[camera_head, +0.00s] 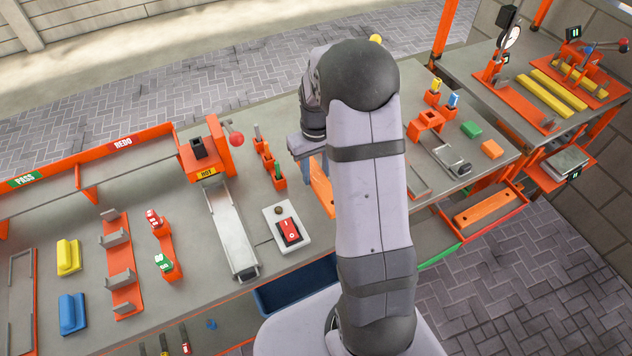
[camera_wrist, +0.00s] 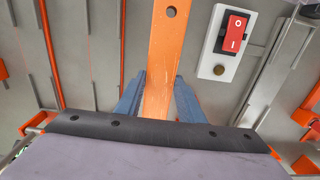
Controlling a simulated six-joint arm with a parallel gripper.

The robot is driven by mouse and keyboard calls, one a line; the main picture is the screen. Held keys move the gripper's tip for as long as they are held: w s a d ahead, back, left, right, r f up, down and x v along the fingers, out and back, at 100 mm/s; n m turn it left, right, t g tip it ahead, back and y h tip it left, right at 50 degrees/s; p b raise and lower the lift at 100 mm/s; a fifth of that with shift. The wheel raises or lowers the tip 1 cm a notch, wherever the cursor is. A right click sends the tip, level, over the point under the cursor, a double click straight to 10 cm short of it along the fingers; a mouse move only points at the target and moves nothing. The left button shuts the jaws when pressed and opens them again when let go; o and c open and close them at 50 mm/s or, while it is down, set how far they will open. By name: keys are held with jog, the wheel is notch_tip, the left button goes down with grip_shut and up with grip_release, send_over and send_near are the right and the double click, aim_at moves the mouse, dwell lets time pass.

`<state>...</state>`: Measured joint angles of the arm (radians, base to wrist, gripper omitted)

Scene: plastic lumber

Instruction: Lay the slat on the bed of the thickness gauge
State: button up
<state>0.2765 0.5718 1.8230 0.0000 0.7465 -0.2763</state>
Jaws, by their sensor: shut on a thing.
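An orange slat (camera_wrist: 168,45) with a hole near its far end is held between the two blue fingers of my gripper (camera_wrist: 158,88). In the head view the slat (camera_head: 322,188) shows only in part beside my arm, slanting above the bench; the arm hides the rest. My gripper (camera_head: 316,166) is shut on it, left of the arm. What looks like the thickness gauge (camera_head: 508,40), with a round dial on an orange stand, is on the far right table. Its long orange base (camera_head: 518,98) looks bare. The gripper is far from it.
A red rocker switch (camera_head: 289,230) on a white plate lies near the slat, also in the wrist view (camera_wrist: 233,32). A metal channel (camera_head: 232,230) is left of it. Yellow bars (camera_head: 558,92) lie beside the gauge. An orange piece (camera_head: 488,208) sits in a lower tray.

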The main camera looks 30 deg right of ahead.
aim_at(318, 174)
notch_tip(318, 174, up, 3)
jog(key=shift+r+b, duration=0.2)
jog(key=shift+b, duration=0.15)
jog(key=shift+d+r, duration=0.25)
jog(key=shift+r, duration=0.05)
jog(key=d+p, duration=0.6)
jog(key=d, duration=0.5)
jog(key=shift+r, duration=0.35)
jog(key=shift+f, duration=0.1)
jog(key=shift+f+b, duration=2.5)
jog(key=shift+f, duration=1.7)
jog(key=shift+f+b, duration=0.45)
jog(key=shift+f, duration=0.3)
